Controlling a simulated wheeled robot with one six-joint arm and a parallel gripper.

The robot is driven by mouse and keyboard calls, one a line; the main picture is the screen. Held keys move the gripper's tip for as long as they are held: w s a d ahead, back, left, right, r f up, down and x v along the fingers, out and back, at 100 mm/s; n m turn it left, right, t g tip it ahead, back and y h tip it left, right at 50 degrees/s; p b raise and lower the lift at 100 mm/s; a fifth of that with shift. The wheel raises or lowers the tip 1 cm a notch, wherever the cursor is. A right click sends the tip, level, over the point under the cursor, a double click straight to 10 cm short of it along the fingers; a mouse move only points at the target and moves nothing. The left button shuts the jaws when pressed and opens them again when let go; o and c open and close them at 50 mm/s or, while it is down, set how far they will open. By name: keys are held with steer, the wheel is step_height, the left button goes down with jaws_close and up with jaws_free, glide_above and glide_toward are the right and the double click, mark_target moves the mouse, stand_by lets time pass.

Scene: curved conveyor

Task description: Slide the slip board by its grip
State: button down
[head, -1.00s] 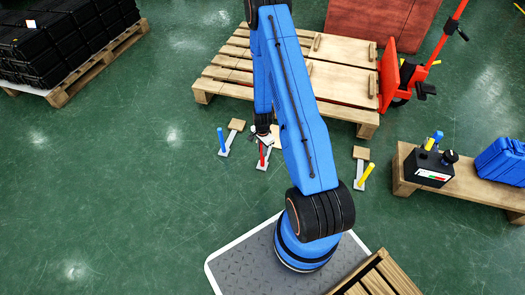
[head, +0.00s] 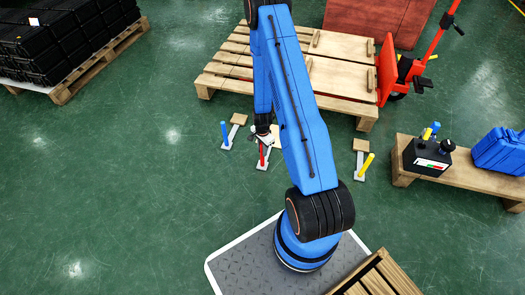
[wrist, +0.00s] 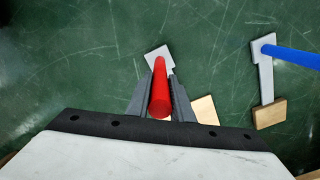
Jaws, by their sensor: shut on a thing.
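A slip board, a narrow grey strip with a pale wooden block at one end and an upright red grip, lies on the green floor. My gripper (wrist: 160,90) is shut on the red grip (wrist: 159,92), with a dark finger on each side. The grip also shows in the head view (head: 262,155) beside my blue arm. The board's grey end (wrist: 158,58) shows beyond the fingers, and part of its wooden block (wrist: 205,109) shows to the right. The rest is hidden by my gripper.
A similar board with a blue grip (head: 224,133) lies to the left, and one with a yellow grip (head: 367,163) to the right. A wooden pallet (head: 207,83) stands behind. A low bench (head: 470,179) is at right.

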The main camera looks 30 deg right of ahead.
steer(key=c, duration=1.5)
jaws_free()
steer(key=shift+r, duration=0.1)
step_height(320, 180, up, 17)
steer(key=shift+r, duration=0.1)
steer(key=s+a+r+n+t, duration=0.1)
steer(key=s+a+r+n, duration=0.2)
steer(key=r, duration=0.7)
steer(key=s+a+r+n+t, duration=0.1)
steer(key=s+a+r+n, duration=0.15)
steer(key=r, duration=0.75)
steer(key=s+a+r+n, duration=0.2)
steer(key=a+r+n, duration=0.15)
steer(key=r, duration=0.65)
steer(key=s+a+r+n+t, duration=0.1)
steer(key=s+a+r+n, duration=0.1)
steer(key=s+r, duration=0.2)
steer(key=s+a+r+n+t, duration=0.1)
steer(key=s+a+r+n, duration=0.2)
steer(key=s, duration=0.7)
steer(key=s+a+r+n, duration=0.2)
steer(key=s+r, duration=0.4)
steer(key=s, duration=0.2)
steer(key=shift+a+r+n+t, duration=0.1)
steer(key=shift+a+n+t, duration=0.05)
steer(key=shift+n+t, duration=0.2)
